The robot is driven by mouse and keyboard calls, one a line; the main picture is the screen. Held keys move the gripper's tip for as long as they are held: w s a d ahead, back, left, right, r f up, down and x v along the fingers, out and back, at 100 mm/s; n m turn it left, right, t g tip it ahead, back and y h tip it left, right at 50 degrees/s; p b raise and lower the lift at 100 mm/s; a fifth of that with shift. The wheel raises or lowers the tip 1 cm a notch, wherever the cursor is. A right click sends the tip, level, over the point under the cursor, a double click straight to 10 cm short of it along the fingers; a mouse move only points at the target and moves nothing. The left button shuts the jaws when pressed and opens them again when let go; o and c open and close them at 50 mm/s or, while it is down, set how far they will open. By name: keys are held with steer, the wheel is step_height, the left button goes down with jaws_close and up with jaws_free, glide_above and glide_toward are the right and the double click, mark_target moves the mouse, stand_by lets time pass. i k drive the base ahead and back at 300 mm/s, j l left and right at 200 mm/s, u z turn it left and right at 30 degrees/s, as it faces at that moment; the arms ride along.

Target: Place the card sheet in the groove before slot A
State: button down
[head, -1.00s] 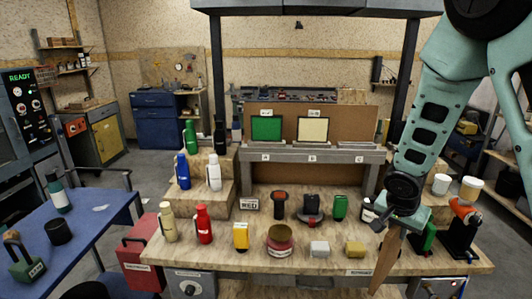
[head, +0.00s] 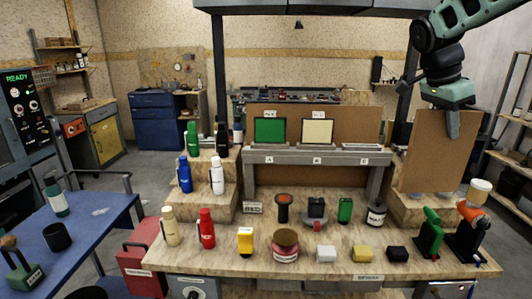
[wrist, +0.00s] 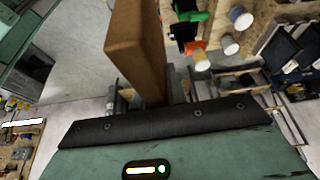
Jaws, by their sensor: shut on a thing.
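The card sheet (head: 437,160) is a tall brown board, upright at the right in the head view. My gripper (head: 452,122) is shut on its top edge, and the sheet hangs below. In the wrist view the sheet (wrist: 137,50) shows nearly edge-on. The slot shelf (head: 290,157) stands at the back middle of the bench, with letter tags A (head: 268,161), B and C. A green panel (head: 268,131) stands above tag A and a cream panel (head: 317,131) above tag B. The groove before slot A is too small to make out. The sheet is right of the shelf, apart from slot A.
Wooden steps with bottles (head: 217,175) stand left of the shelf. A green tool (head: 431,232) and an orange-and-black device (head: 470,225) stand below the sheet at right. Several bottles, boxes and tins line the bench front.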

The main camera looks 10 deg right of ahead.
mark_target(270, 153)
steer(key=i+j, duration=1.5)
steer(key=i, duration=0.1)
